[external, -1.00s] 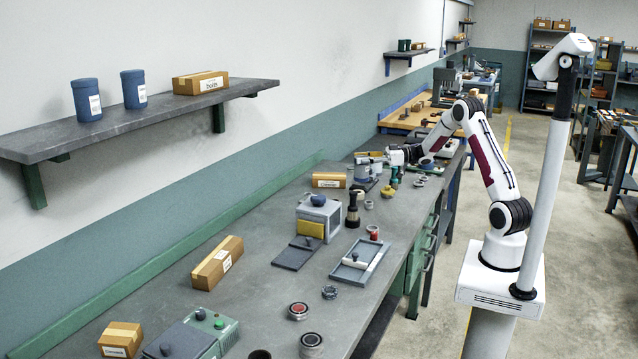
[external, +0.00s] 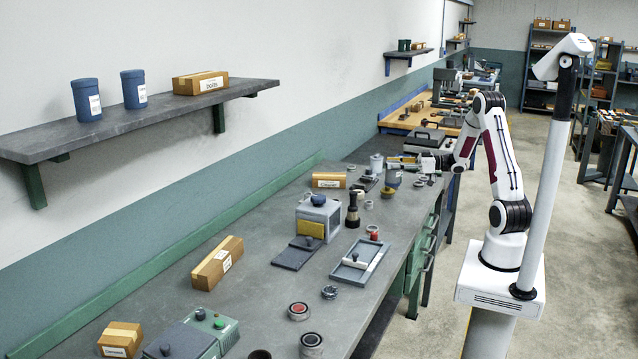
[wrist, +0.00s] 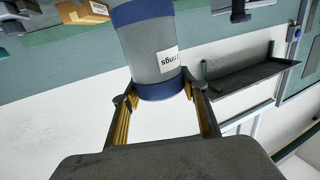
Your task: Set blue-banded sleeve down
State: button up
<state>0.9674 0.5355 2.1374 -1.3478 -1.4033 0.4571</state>
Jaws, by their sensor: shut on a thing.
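The blue-banded sleeve (wrist: 154,50) is a grey cylinder with a dark blue band at each end and a white label whose lettering appears upside down. In the wrist view it stands between the two fingertips of my gripper (wrist: 162,100), which is shut on it. The far end of the sleeve runs toward the picture's top edge. In the external view my gripper (external: 392,162) reaches level over the far part of the workbench. The sleeve is too small there to tell its gap to the bench top.
The grey workbench (external: 262,262) holds a boxy grey machine (external: 318,217), a dark upright tool (external: 352,210), a shallow tray (external: 361,262) and cardboard boxes (external: 217,263). Several small rings and parts crowd the area near my gripper. Bare bench shows along the wall side.

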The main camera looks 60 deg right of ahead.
aim_at(392, 185)
jog(key=shift+f, duration=3.15)
jog(key=shift+f, duration=0.1)
jog(key=shift+f, duration=1.75)
jog(key=shift+f, duration=0.1)
jog(key=o, duration=1.3)
jog(key=shift+v, duration=6.05)
